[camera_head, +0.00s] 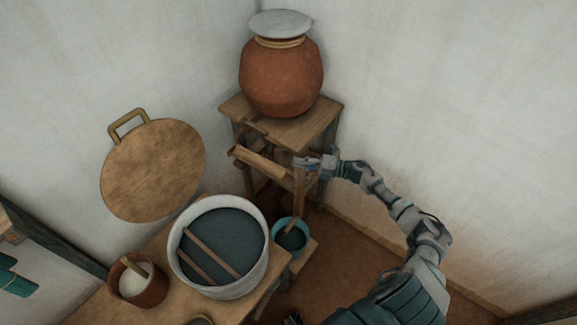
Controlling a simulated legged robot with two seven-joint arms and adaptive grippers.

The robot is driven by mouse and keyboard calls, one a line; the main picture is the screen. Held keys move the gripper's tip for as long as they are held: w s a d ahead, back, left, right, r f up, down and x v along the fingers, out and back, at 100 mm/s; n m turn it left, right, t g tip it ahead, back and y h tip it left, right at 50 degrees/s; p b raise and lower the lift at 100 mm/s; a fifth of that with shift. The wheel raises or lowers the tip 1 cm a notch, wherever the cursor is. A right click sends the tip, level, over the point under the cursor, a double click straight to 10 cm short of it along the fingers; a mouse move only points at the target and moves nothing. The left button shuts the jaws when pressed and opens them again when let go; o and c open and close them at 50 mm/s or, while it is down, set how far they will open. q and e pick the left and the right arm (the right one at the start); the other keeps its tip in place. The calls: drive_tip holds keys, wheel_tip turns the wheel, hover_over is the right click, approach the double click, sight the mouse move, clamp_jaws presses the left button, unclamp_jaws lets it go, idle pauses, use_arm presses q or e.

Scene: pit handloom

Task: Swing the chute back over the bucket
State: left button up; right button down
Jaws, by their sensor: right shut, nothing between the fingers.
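The chute (262,163) is a short wooden trough in front of the stand that carries a round clay pot. It slopes down from upper left to lower right, and its right end is close to my right gripper. My right gripper (303,162) is shut and empty, at the top of an upright wooden piece (298,184); I cannot tell whether it touches it. The bucket (277,228) is small and teal, with dark contents and a stick in it. It stands below and slightly right of the chute.
The clay pot (281,78) with a pale lid stands on the wooden stand (234,107). A large white tub (262,273) with dark liquid and two sticks fills the bench, beside a brown pot (158,291). A round wooden lid (152,170) leans on the wall. Floor at right is clear.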

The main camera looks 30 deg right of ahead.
use_arm(q)
drive_tip(key=shift+w+d+r+b, duration=0.1)
drive_tip(key=shift+w+r+b, duration=0.2)
drive_tip(key=shift+w+r, duration=0.7)
use_arm(e)
drive_tip(key=d, duration=0.4)
drive_tip(key=shift+f, duration=0.25)
use_arm(q)
drive_tip(key=shift+w+f, duration=0.1)
use_arm(e)
drive_tip(key=shift+s, duration=0.1)
